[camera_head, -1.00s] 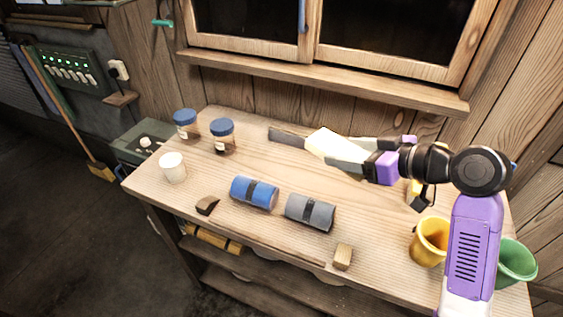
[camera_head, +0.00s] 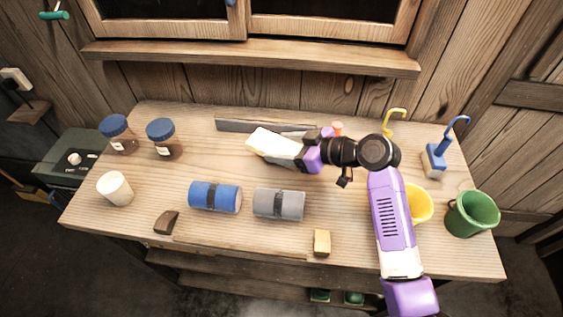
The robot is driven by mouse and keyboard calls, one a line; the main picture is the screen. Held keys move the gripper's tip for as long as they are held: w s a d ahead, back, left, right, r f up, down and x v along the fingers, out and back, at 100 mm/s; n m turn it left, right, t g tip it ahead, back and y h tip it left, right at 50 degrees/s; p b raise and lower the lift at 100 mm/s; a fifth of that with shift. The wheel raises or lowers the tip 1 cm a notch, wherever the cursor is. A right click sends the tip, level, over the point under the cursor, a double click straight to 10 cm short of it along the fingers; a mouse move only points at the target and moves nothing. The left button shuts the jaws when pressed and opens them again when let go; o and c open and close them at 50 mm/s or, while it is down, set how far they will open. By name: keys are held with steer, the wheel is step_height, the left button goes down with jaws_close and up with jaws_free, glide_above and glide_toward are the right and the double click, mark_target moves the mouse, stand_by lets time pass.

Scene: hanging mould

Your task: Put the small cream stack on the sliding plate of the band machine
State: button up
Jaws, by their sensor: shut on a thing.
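A small cream stack (camera_head: 270,143), pale and block-like, is in the jaws of my gripper (camera_head: 280,153) above the back middle of the wooden bench. The gripper is shut on it, and the jaws hide part of it. The stack looks tilted. I cannot tell its height above the bench. A dark green box with a white knob (camera_head: 74,158) stands beyond the bench's left end, far to the left of my gripper. It may be the band machine, but I cannot make out a sliding plate on it.
On the bench (camera_head: 150,180) are two blue-lidded jars (camera_head: 164,140), a white cup (camera_head: 115,188), a blue roll (camera_head: 214,197), a grey roll (camera_head: 279,204), a small wood block (camera_head: 322,243) and a green bucket (camera_head: 472,214). A dark flat bar (camera_head: 235,125) lies behind the stack.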

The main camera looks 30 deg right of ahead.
mark_target(283, 171)
steer(key=shift+f+p, duration=0.3)
steer(key=shift+f, duration=3.35)
steer(key=shift+f, duration=0.2)
steer(key=o, duration=1.6)
steer(key=shift+c, duration=0.2)
steer(key=shift+r, duration=0.1)
